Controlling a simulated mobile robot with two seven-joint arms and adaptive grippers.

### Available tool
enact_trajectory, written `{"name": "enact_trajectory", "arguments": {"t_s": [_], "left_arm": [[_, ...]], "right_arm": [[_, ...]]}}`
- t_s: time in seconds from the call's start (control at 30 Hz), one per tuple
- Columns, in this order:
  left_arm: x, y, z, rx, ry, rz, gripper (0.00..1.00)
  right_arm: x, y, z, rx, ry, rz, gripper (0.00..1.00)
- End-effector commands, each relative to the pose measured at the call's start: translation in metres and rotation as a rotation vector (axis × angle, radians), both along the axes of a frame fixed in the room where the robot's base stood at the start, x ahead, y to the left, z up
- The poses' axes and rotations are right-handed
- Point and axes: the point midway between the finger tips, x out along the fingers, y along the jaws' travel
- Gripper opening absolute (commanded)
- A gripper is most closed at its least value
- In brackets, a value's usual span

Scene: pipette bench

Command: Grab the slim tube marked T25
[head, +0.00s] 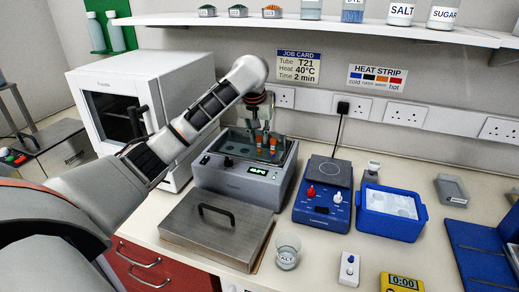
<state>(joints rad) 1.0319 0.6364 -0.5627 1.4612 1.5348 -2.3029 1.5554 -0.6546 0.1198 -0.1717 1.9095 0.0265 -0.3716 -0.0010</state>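My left arm comes in from the left and reaches over the water bath (237,184). My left gripper (262,133) points down into the open bath, close to slim tubes with orange parts (273,146). The fingers and tubes overlap and are very small, so I cannot tell whether the fingers are open, or shut on a tube. I cannot read the mark T25 on any tube. The job card (298,67) on the wall reads tube T21, heat 40°C, time 2 min. My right gripper is not in view.
The bath's metal lid (215,232) lies on the bench in front. To the right stand a blue hotplate stirrer (322,195) and a blue ice tub (393,224). A small beaker (287,251), a white oven (115,84) and a shelf (300,27) are near.

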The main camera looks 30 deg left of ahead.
Motion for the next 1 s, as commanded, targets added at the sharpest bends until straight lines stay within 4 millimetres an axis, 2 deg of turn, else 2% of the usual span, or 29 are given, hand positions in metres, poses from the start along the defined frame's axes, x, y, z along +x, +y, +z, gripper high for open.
{"name": "enact_trajectory", "arguments": {"t_s": [0.1,0.23,0.47,0.5,0.53,1.0], "left_arm": [[0.006,0.002,-0.015,-0.001,0.003,0.001,0.2],[0.009,0.004,-0.023,0.0,0.001,0.0,0.2],[0.01,0.004,-0.023,0.001,0.0,0.0,0.2],[0.01,0.004,-0.023,0.001,0.0,0.0,0.09],[0.01,0.004,-0.023,0.001,0.0,0.0,0.03],[0.01,0.005,-0.018,0.001,-0.002,0.001,0.03]], "right_arm": [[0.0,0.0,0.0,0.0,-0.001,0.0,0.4],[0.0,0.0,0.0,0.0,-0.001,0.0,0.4],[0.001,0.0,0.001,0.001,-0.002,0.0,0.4],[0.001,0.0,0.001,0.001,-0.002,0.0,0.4],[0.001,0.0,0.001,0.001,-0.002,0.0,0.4],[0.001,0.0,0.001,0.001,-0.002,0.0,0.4]]}}
